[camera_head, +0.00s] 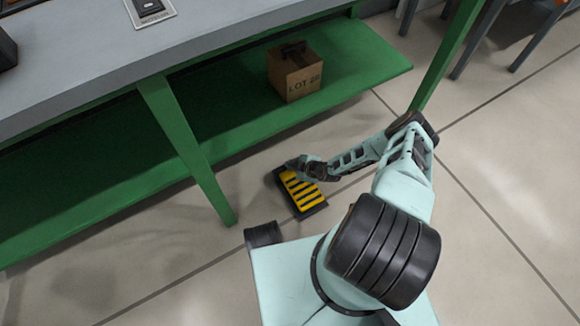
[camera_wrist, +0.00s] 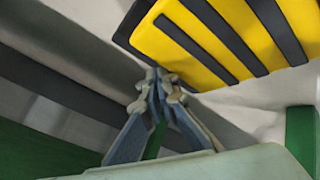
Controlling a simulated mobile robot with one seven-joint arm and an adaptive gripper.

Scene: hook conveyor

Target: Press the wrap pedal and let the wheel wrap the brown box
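The wrap pedal (camera_head: 304,192), yellow with black stripes, lies on the floor in front of the green shelf. It also fills the upper right of the wrist view (camera_wrist: 235,40). My gripper (camera_head: 292,163) is low at the pedal's far end in the head view. In the wrist view my gripper (camera_wrist: 158,74) has its fingertips together with nothing between them, close by the pedal's edge. I cannot tell whether they touch it. The brown box (camera_head: 301,84), marked with "LOT" lettering and a dark piece on top, sits on the green shelf. I see no wrapping wheel.
The green lower shelf (camera_head: 365,62) runs under the grey tabletop (camera_head: 75,58), and a slanted green leg (camera_head: 180,135) stands left of the pedal. Another green post (camera_head: 446,55) rises at the right.

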